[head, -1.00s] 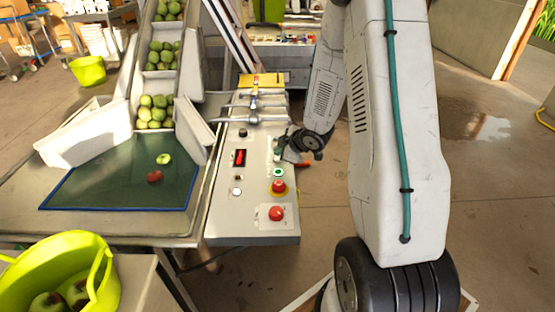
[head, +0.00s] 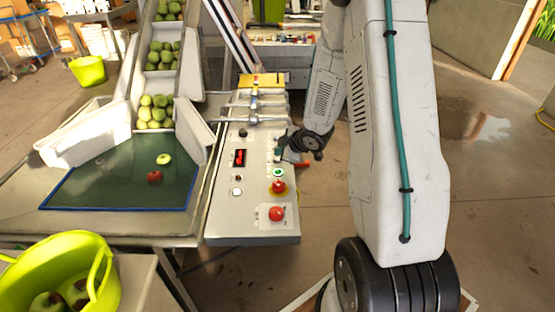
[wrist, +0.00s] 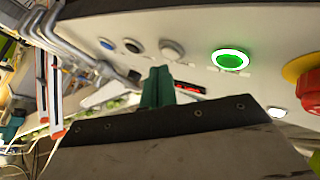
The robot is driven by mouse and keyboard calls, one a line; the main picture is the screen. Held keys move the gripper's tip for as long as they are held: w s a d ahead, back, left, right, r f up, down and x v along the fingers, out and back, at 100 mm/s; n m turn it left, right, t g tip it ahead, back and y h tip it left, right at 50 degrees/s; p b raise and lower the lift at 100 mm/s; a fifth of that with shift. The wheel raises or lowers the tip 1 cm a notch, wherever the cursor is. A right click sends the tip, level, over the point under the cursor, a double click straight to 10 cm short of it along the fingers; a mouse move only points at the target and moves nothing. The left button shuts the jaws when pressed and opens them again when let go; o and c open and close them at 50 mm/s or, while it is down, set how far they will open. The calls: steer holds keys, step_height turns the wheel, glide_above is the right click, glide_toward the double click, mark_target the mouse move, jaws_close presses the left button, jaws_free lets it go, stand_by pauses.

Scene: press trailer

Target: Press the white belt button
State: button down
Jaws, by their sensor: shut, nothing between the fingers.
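The control panel (head: 222,222) stands right of the belt. A small white button (head: 237,191) is on its left column, below the red display (head: 239,158); a small white lit button also shows in the wrist view (wrist: 278,112). A larger pale grey-white button (wrist: 172,49) sits beside a black one, beyond the green-ringed button (wrist: 230,60); in the head view my gripper hides that area. I cannot tell for sure which is the belt button. My gripper (head: 280,153) is over the panel's right edge, its teal fingers (wrist: 157,88) together and empty. Contact with a button is not visible.
A red emergency button on yellow (head: 278,187) and another red button (head: 277,213) are close by on the panel. Metal pipes (head: 255,107) cross its far end. The belt tray (head: 120,190) holds two apples. A lime bucket (head: 60,270) stands front left.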

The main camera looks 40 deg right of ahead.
steer(key=shift+f, duration=0.4)
